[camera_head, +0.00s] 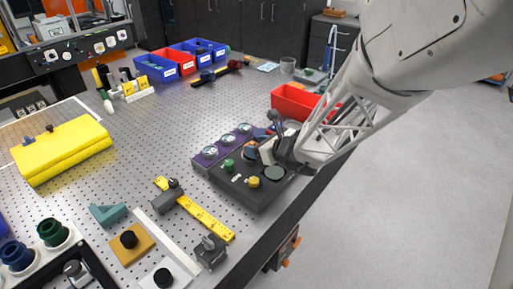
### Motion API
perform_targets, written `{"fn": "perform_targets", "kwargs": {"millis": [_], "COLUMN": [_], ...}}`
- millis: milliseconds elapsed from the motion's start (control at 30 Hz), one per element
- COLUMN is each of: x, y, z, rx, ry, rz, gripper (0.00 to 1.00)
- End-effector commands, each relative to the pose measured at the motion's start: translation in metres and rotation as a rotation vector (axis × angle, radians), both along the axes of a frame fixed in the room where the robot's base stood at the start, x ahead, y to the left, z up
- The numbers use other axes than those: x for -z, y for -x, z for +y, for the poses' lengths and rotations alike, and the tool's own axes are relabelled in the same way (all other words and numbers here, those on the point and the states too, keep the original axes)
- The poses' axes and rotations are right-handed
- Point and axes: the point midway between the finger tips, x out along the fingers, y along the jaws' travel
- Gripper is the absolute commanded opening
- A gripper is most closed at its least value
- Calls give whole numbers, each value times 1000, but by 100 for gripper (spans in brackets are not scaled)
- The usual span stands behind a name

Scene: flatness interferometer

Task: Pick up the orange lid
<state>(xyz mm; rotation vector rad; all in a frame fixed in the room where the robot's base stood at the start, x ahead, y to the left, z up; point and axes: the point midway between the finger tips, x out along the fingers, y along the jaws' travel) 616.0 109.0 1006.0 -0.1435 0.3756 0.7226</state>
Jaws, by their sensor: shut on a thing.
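My gripper (266,150) is low over the dark block (238,190) near the right edge of the perforated table. It is shut on a small brownish-orange round piece (249,147), which looks like the orange lid. The gripper hides part of the lid, and it is too small to tell whether it touches the block. A green knob (228,166), a yellow knob (254,182) and a grey-green disc (274,173) are on the block in front of the gripper.
A purple strip (207,159) with round glass pieces lies along the block's back. A red bin (296,101) stands behind my arm; blue bins (197,52) stand farther back. A yellow ruler (204,215) lies in front. The middle of the table (165,130) is clear.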

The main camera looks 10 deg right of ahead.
Motion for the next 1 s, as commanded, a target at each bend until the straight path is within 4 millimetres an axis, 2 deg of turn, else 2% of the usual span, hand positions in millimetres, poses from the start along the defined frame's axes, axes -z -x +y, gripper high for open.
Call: {"fn": "perform_targets", "kwargs": {"millis": [167,1000], "x": [-25,-33], "y": [0,120], "z": [0,-22], "rx": [-1,0], "ry": [1,0], "rz": [-5,-3], "gripper": [34,34]}}
